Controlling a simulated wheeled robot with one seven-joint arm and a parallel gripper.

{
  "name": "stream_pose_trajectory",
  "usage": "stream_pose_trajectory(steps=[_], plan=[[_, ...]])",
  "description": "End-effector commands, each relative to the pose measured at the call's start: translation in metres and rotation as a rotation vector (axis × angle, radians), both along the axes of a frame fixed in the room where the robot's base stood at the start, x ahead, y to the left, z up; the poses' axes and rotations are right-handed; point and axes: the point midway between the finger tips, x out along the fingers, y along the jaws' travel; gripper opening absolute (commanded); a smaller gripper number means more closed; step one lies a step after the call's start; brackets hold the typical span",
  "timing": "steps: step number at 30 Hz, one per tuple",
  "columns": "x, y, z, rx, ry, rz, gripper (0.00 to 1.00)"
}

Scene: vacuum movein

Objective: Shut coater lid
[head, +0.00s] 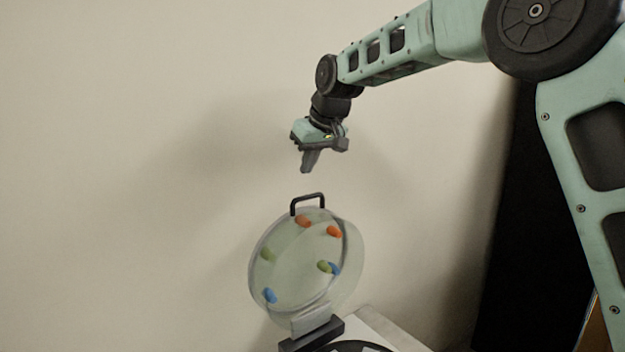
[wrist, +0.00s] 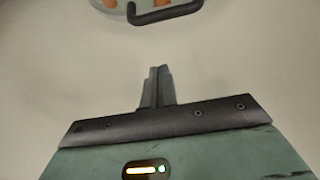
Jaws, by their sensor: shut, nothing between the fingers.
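The coater lid (head: 292,262) is a round, see-through disc with a pale rim and several coloured knobs in orange, green and blue. It stands raised, nearly upright, on a dark hinge block at its bottom. A black handle (head: 308,203) sits on its top edge. My gripper (head: 308,168) is above the handle, pointing down, shut and empty, with a gap between its fingertips and the handle. In the wrist view, the shut fingers (wrist: 157,85) are in the middle. The handle (wrist: 165,14) and part of the lid show at the top edge, apart from the fingers.
The coater body (head: 352,347) shows only in part at the bottom edge, with a dark ring on a pale top. A plain wall stands behind the lid. A dark upright panel (head: 500,220) is at the right. The space left of the lid looks clear.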

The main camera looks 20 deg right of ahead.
Motion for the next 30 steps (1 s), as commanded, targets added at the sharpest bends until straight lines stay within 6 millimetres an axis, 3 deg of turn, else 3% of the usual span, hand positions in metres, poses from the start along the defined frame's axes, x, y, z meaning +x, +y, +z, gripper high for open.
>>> stream_pose_trajectory(steps=[6, 16, 30], plan=[[0.022, 0.008, -0.039, 0.0, 0.005, 0.001, 0.0], [-0.011, -0.004, -0.044, 0.001, -0.001, -0.002, 0.0], [-0.016, -0.005, -0.047, 0.001, -0.002, 0.0, 0.0]])
